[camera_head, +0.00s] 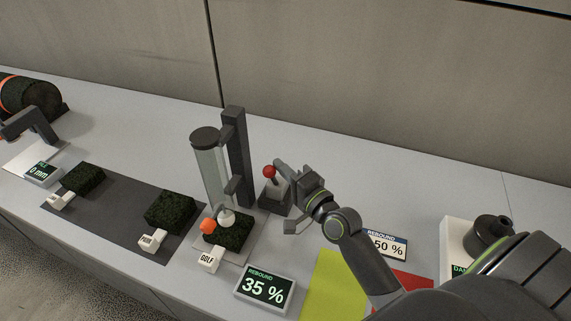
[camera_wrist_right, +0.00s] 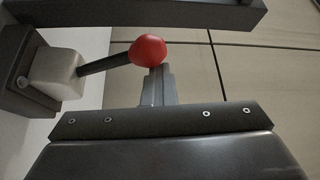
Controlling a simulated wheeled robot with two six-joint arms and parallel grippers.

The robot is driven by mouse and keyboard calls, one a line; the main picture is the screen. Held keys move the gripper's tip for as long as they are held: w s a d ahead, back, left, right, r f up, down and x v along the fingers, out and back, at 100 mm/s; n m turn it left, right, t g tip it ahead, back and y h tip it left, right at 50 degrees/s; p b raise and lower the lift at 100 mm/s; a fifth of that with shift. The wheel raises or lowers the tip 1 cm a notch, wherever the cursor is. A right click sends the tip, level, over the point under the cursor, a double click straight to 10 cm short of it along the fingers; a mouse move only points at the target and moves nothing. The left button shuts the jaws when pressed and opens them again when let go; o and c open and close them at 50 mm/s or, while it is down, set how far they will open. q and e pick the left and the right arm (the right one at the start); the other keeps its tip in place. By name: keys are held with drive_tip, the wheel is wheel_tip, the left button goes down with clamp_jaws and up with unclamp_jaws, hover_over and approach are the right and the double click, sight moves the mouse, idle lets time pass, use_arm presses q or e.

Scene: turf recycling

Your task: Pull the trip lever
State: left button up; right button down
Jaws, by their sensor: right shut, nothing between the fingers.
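The trip lever is a dark stick with a red ball knob (camera_head: 269,172) on a block with a dark base (camera_head: 273,196), right of the clear tube. In the right wrist view the red knob (camera_wrist_right: 147,50) is at the upper middle, its stick running left to a pale block (camera_wrist_right: 57,73). My right gripper (camera_head: 280,165) is shut and empty, its tips close beside the knob on the right. In the wrist view its fingers (camera_wrist_right: 156,78) reach up to the knob's lower edge; I cannot tell whether they touch. My left gripper is out of view.
A clear tube (camera_head: 213,176) on a dark post (camera_head: 237,150) stands left of the lever, above a turf block (camera_head: 228,236) with a white ball. A "35 %" display (camera_head: 265,288) is in front. Yellow (camera_head: 333,285) and red panels lie right. The back counter is clear.

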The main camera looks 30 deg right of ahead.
drive_tip(key=shift+s+a+f, duration=0.1)
drive_tip(key=shift+f, duration=0.1)
idle(0.4)
drive_tip(key=b+v, duration=0.4)
drive_tip(key=v, duration=1.3)
drive_tip(key=shift+s+r+b, duration=0.15)
drive_tip(key=shift+r+b, duration=0.1)
drive_tip(key=shift+b, duration=0.1)
drive_tip(key=shift+f, duration=0.1)
